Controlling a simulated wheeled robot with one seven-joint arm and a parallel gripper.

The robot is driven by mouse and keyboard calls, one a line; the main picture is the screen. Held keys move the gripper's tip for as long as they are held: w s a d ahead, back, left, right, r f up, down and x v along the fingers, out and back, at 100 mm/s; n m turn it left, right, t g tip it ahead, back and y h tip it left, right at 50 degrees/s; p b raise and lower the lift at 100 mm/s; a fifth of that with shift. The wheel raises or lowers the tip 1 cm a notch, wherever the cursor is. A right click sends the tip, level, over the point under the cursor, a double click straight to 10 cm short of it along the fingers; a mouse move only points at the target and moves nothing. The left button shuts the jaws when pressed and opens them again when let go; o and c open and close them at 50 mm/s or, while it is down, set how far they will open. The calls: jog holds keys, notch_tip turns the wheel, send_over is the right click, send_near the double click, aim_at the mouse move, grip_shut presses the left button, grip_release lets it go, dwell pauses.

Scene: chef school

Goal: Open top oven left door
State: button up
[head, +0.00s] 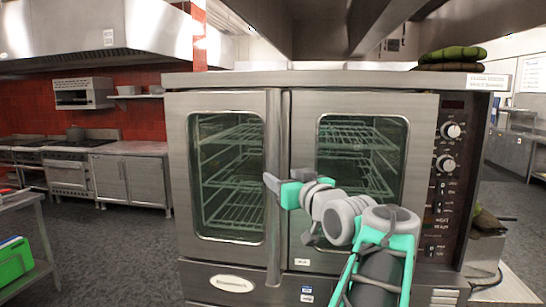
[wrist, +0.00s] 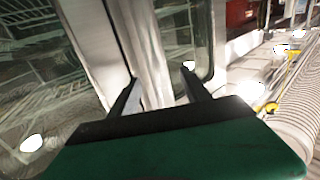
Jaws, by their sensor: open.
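The steel oven has a left door (head: 176,170) with a window showing wire racks. This door looks shut against the right door (head: 300,130). A vertical bar handle (head: 273,120) runs along the left door's right edge. My gripper (head: 270,183) is at the handle's mid-height, in front of it in the head view. In the wrist view, my open gripper (wrist: 160,77) has one dark finger on each side of a pale metal bar (wrist: 149,45), which looks like the handle. I cannot tell whether the fingers touch it.
A control panel with knobs (head: 450,130) is on the oven's right side. Folded green cloths (head: 452,54) lie on top. A steel table (head: 20,200) with a green bin (head: 14,262) stands at left. Grey floor (head: 115,255) in front of the left door is clear.

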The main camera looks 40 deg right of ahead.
aim_at(276, 170)
jog(key=shift+d+r, duration=0.3)
jog(key=shift+r, duration=0.15)
jog(key=p+x, duration=0.3)
jog(key=x, duration=0.4)
jog(key=shift+w+f, duration=0.15)
jog(key=shift+w, duration=0.1)
jog(key=shift+c, duration=0.5)
grip_shut()
